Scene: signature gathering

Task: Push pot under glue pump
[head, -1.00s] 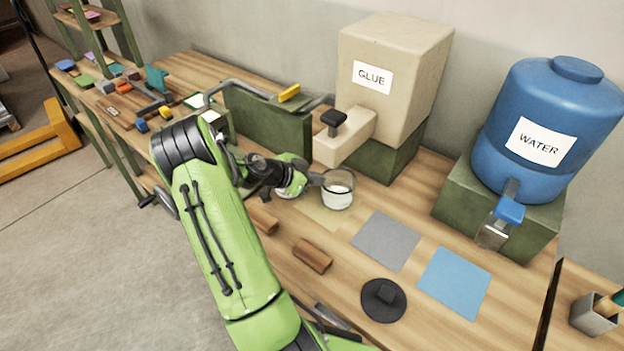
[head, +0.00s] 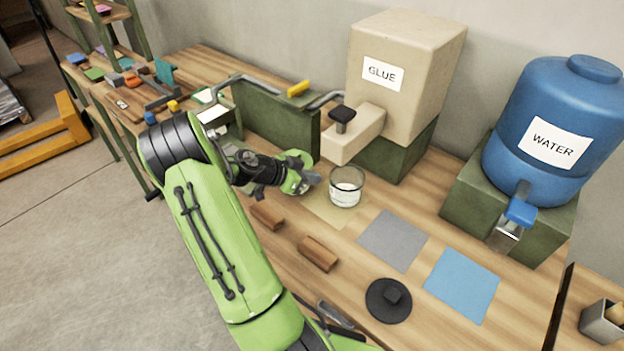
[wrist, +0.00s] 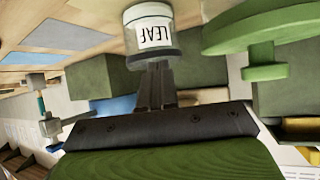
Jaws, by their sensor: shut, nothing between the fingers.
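The pot (head: 346,188) is a clear glass jar with white contents, standing upright on the table. The glue pump is a beige box (head: 405,75) labelled GLUE, with a spout (head: 356,137) and black knob (head: 342,114). In the head view the pot appears just below the spout's end; exact alignment is hard to tell. My gripper (head: 314,178) is shut and empty, left of the pot with a small gap. Its fingers (wrist: 155,80) point at the pot in the wrist view.
A tan mat (head: 335,212), grey mat (head: 392,240) and blue mat (head: 461,285) lie in front. Brown blocks (head: 317,254) and a black disc (head: 388,300) lie nearer. A blue water tank (head: 550,120) stands right. A green stand (head: 275,123) is behind my gripper.

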